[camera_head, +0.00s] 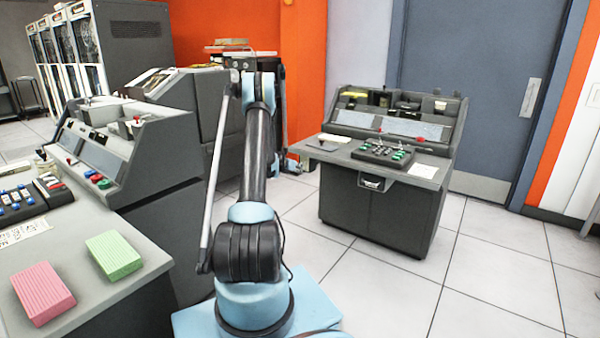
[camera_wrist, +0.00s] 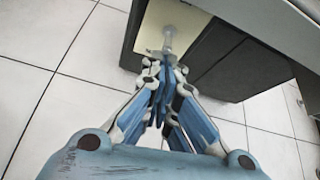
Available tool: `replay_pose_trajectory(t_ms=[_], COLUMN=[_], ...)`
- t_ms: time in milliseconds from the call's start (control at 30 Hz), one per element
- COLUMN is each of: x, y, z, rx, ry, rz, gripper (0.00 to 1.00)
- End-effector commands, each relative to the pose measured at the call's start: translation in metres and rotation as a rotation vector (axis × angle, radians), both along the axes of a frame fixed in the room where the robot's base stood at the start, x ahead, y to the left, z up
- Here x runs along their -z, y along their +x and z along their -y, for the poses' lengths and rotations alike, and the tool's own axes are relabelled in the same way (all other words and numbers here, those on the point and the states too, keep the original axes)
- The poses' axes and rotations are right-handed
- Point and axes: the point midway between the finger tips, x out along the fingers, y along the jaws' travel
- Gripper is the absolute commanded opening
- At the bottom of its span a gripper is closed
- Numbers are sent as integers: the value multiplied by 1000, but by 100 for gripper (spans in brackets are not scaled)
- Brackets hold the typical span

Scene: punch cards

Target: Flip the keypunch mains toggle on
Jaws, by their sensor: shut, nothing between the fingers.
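The keypunch (camera_head: 385,200) is a dark grey desk unit right of my arm in the head view. In the wrist view, a pale plate (camera_wrist: 190,22) is on its dark side (camera_wrist: 222,62), under the overhanging desk edge. A short, light grey toggle lever (camera_wrist: 168,37) stands out from this plate. My gripper (camera_wrist: 162,62) has its blue fingers together, with the tips just short of the lever or at it; I cannot tell whether they touch. In the head view my gripper (camera_head: 294,165) is low by the keypunch's left side, partly behind my arm. The toggle is hidden there.
A second grey console (camera_head: 150,150) stands at the left. A desk in front of it holds a pink card stack (camera_head: 43,293) and a green one (camera_head: 114,255). Tiled floor (camera_head: 390,290) is open in front of the keypunch. A blue-grey door (camera_head: 480,80) is behind it.

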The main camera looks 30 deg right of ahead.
Motion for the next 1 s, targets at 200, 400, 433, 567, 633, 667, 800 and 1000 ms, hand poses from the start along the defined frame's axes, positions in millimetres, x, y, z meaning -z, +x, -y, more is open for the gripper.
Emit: replay_pose_trajectory(t_ms=[200,400,433,567,633,667,800,1000], x=[-1,-1,-1,-3,-5,-6,-11,-18], y=[4,4,4,4,4,4,4,5], z=[-7,-9,-9,-9,-9,-9,-9,-9], rx=[-6,-8,-8,-9,-9,-9,-9,-9], ry=[16,20,19,20,20,20,20,19], rz=[-8,-10,-10,-9,-9,-9,-9,-9], gripper=[0,0,0,0,0,0,0,0])
